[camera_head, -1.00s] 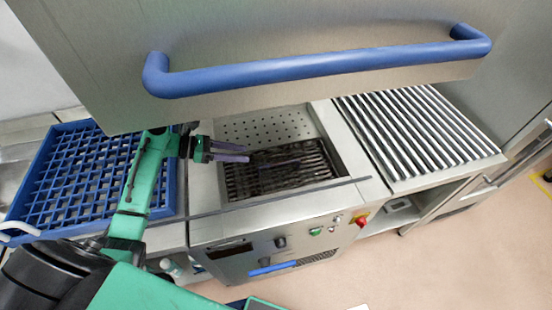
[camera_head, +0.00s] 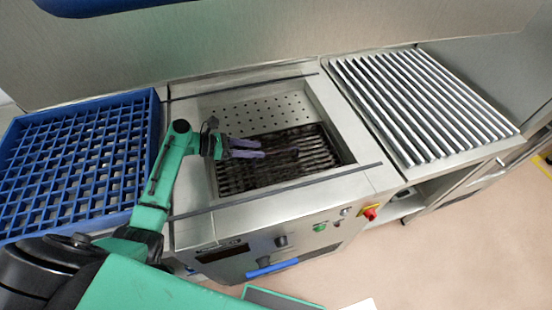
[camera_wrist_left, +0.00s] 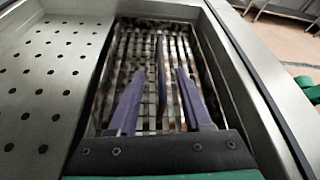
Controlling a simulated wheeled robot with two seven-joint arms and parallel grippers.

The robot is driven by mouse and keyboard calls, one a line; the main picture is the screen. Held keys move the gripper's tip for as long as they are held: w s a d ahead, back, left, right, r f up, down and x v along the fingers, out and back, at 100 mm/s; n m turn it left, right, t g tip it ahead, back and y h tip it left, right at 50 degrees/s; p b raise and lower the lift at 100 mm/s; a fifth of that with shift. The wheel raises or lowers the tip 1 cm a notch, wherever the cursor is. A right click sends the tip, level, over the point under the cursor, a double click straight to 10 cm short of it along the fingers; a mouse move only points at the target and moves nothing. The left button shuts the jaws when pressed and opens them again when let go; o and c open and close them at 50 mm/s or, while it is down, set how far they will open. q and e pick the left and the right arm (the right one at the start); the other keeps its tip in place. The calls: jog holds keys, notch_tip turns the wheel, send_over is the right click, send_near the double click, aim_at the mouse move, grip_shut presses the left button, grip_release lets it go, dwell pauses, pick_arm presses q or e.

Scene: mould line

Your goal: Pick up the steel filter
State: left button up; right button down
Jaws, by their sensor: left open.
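The steel filter appears to be the slatted, darkly soiled grate (camera_head: 300,172) lying in the steel basin. It also fills the middle of the left wrist view (camera_wrist_left: 208,65). A slim dark bar (camera_wrist_left: 162,62) stands out above its slats, between my finger lines. My left gripper (camera_head: 263,149) is open and empty over the grate, its two purple fingers pointing along the slats in the left wrist view (camera_wrist_left: 158,75). I cannot tell whether the fingers touch the grate. My right gripper is not in view.
A perforated steel plate (camera_head: 255,115) lies at the basin's back. A blue grid crate (camera_head: 152,150) stands left, and a slatted rack (camera_head: 420,105) right. The steel hood (camera_head: 270,50) hangs above. Basin rims (camera_head: 340,125) surround the grate; controls face the front.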

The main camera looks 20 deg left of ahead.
aim_at(276, 151)
pick_arm(q)
jog(key=x, duration=0.8)
jog(key=shift+s+f+p, duration=0.15)
jog(key=shift+p, duration=0.2)
grip_shut()
dwell(0.8)
